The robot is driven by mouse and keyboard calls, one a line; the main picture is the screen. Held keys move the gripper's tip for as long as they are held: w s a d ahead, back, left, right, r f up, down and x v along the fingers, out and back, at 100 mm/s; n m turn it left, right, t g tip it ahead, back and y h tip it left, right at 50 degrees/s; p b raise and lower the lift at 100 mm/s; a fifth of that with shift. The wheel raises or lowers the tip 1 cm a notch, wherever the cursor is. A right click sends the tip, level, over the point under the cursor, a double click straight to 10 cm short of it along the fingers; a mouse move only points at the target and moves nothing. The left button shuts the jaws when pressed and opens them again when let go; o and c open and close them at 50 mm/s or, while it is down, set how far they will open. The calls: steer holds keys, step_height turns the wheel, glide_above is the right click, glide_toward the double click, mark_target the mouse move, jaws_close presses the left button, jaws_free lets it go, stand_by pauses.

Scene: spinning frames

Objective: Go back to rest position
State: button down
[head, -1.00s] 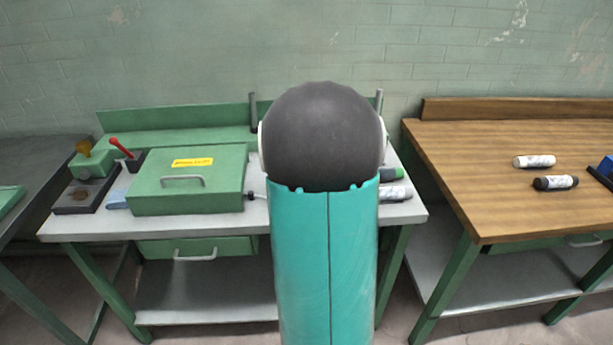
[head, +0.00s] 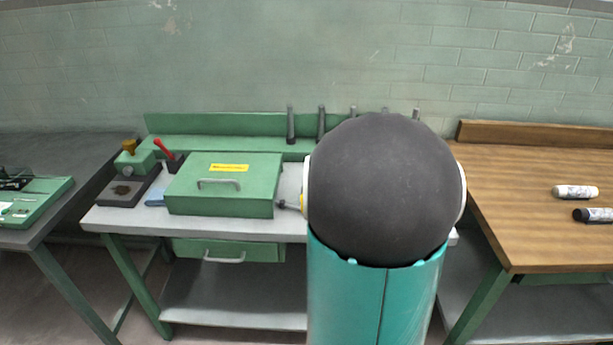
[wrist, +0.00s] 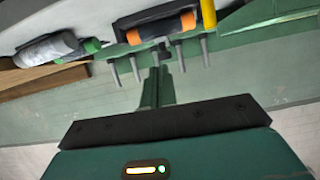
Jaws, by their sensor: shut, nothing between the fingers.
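My gripper (wrist: 158,88) shows in the wrist view as narrow green fingers with dark tips, closed together and empty. It points toward the back of a bench, among upright grey pegs. In the head view my arm's dark round joint and teal link fill the centre right and hide the gripper. No object is held.
A green box (head: 223,190) and a small vise-like tool (head: 130,178) stand on the green bench. A wooden table (head: 520,185) with a white bottle (head: 575,192) is at right. In the wrist view an orange-and-black cylinder (wrist: 162,28) lies near a grey bottle (wrist: 48,50).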

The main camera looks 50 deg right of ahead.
steer(key=w+a+r+n+y, duration=0.2)
steer(key=w+a+r+y, duration=0.15)
steer(key=a, duration=0.65)
steer(key=w+a+r+n+y, duration=0.2)
steer(key=a+r+n+y, duration=0.15)
steer(key=a, duration=0.65)
steer(key=s+a+r+n+g+y, duration=0.1)
steer(key=s+a+r+n, duration=0.1)
steer(key=s+a, duration=0.3)
steer(key=s+a+r+n+g+y, duration=0.2)
steer(key=s+a, duration=0.4)
steer(key=a, duration=0.7)
steer(key=shift+a+r+n, duration=0.2)
steer(key=shift+r+n, duration=0.15)
steer(key=shift+r, duration=0.15)
